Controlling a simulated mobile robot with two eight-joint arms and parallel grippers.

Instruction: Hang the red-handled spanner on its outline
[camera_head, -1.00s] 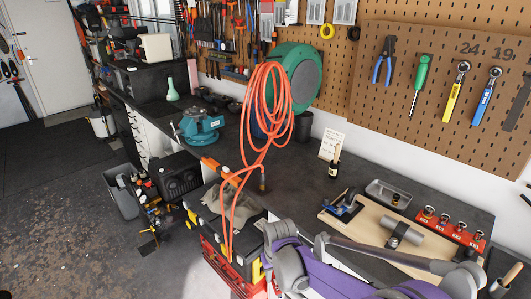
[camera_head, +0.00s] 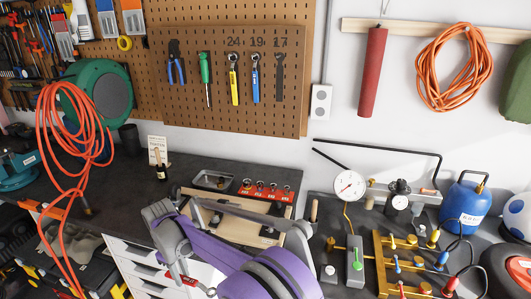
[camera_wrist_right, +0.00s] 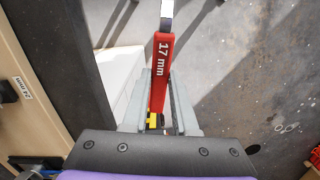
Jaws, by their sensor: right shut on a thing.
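The red-handled spanner (camera_wrist_right: 159,75), marked "17 mm", is held by its handle between the fingers of my right gripper (camera_wrist_right: 157,108). Its metal shaft runs toward the top of the wrist view, where its end is cut off. In the head view the spanner (camera_head: 189,281) shows small at the lower left of my purple right arm, in front of the white drawers. The dark spanner outline (camera_head: 279,80) under "17" is bare on the pegboard (camera_head: 215,118), right of the blue-handled spanner (camera_head: 255,80) and yellow-handled spanner (camera_head: 233,80). My left gripper is out of view.
The bench (camera_head: 125,185) carries a wooden board, a metal tray (camera_head: 212,180) and a red socket rack (camera_head: 266,189) below the pegboard. An orange hose (camera_head: 75,130) hangs at left. Gauges and brass fittings (camera_head: 400,260) crowd the right bench.

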